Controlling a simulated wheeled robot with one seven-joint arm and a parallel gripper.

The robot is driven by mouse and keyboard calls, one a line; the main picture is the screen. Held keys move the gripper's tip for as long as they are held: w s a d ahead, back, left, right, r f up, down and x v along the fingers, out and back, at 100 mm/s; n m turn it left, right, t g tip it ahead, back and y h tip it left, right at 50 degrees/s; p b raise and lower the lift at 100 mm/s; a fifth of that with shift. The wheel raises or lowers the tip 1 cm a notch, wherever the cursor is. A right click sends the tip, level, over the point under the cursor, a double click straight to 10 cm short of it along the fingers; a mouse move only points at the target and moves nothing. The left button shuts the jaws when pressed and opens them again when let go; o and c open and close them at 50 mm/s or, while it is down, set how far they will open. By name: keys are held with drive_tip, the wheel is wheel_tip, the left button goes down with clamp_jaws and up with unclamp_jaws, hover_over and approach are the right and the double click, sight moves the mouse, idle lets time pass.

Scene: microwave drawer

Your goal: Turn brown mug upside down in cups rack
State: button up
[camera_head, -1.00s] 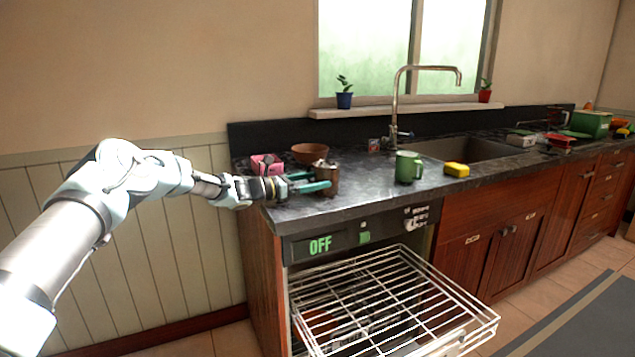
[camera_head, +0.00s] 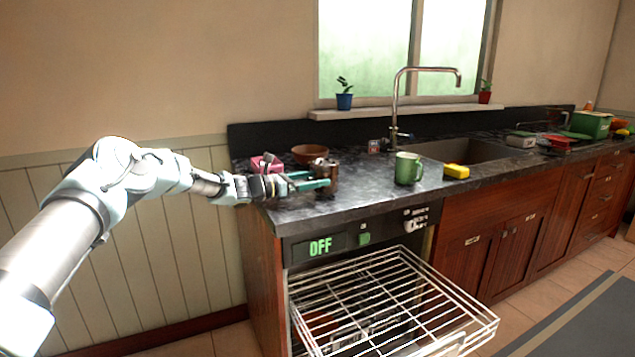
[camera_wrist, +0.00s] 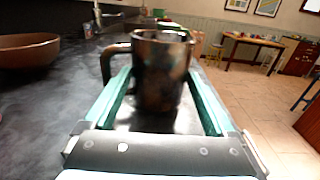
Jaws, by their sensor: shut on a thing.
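The brown mug (camera_head: 327,174) is upright at the counter's left part, close to its front edge. In the wrist view the dark brown mug (camera_wrist: 160,72) sits between the two green fingers, with its handle to the left. My gripper (camera_head: 318,184) comes in from the left and is shut on the mug; it also shows in the wrist view (camera_wrist: 163,95). I cannot tell whether the mug's base touches the counter. The white wire rack (camera_head: 400,295) is pulled out below the counter, under the panel reading OFF.
A brown bowl (camera_head: 309,154) and a pink item (camera_head: 266,164) stand near the mug. A green mug (camera_head: 408,168) and a yellow sponge (camera_head: 456,171) stand to its right. A tall faucet (camera_head: 397,105) rises behind the sink. The space above the rack is clear.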

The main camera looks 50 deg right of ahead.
wheel_tip(320, 180, up, 9)
drive_tip(key=p, duration=0.3)
idle(0.4)
drive_tip(key=m+b, duration=0.6)
drive_tip(key=b, duration=0.3)
drive_tip(key=shift+b, duration=0.4)
